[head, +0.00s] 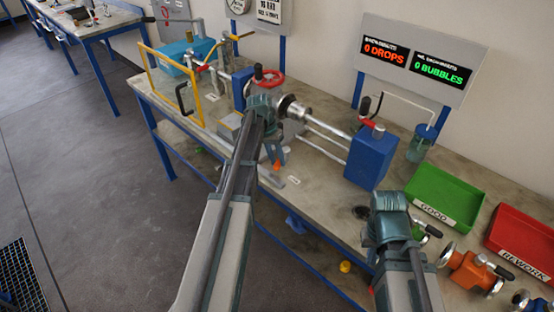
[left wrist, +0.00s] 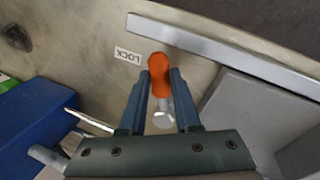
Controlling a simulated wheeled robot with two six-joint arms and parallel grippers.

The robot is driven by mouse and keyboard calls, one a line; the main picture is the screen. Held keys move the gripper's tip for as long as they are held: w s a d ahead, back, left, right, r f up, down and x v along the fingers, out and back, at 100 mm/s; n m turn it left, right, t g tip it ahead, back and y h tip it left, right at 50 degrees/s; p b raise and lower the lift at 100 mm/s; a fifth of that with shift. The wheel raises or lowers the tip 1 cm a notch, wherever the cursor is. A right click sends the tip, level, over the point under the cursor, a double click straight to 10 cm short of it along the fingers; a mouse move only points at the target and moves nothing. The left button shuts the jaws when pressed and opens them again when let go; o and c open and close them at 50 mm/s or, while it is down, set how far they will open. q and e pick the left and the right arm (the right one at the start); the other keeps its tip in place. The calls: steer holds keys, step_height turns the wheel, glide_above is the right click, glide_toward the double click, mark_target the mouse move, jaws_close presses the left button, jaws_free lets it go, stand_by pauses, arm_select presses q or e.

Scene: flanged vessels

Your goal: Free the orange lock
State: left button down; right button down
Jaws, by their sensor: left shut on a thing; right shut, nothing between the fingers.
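The orange lock (left wrist: 160,72) is a rounded orange grip on a short silver pin (left wrist: 162,113), seen in the left wrist view beside a printed LOCK label (left wrist: 127,55). My left gripper (left wrist: 161,88) is shut on the orange grip, with one blue-grey finger on each side. In the head view the left gripper (head: 274,155) points down at the bench, and a bit of the orange lock (head: 277,165) shows at its fingertips. My right gripper (head: 373,258) is shut and empty near the bench's front edge; its fingertips are mostly hidden.
A blue block (head: 372,158) with silver rods stands right of the left gripper. A red handwheel (head: 267,79) and a yellow frame (head: 178,85) are behind and left. Green GOOD (head: 445,195) and red REWORK (head: 525,235) trays lie right. Orange-bodied fittings (head: 472,270) lie in front of them.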

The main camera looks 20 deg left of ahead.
arm_select(q)
steer(key=shift+d, duration=0.1)
stand_by(0.6)
steer(key=d+n, duration=0.2)
steer(key=n, duration=0.1)
steer(key=shift+t, duration=0.4)
steer(key=d+n, duration=0.1)
steer(key=n, duration=0.1)
steer(key=w+d+n, duration=0.1)
steer(key=shift+n+t+y, duration=0.3)
steer(key=shift+n+t, duration=0.1)
steer(key=w+d+n, duration=0.1)
steer(key=n, duration=0.1)
steer(key=d+n, duration=0.1)
steer(key=n, duration=0.1)
steer(key=shift+w+t+y, duration=0.4)
steer(key=shift+w+d+n+y, duration=0.2)
steer(key=shift+w+n, duration=0.2)
steer(key=shift+n, duration=0.4)
steer(key=shift+w+d+n+y, duration=0.15)
steer(key=shift+w+n, duration=0.25)
steer(key=shift+n, duration=0.4)
steer(key=c, duration=0.6)
jaws_free()
steer(key=shift+r, duration=0.15)
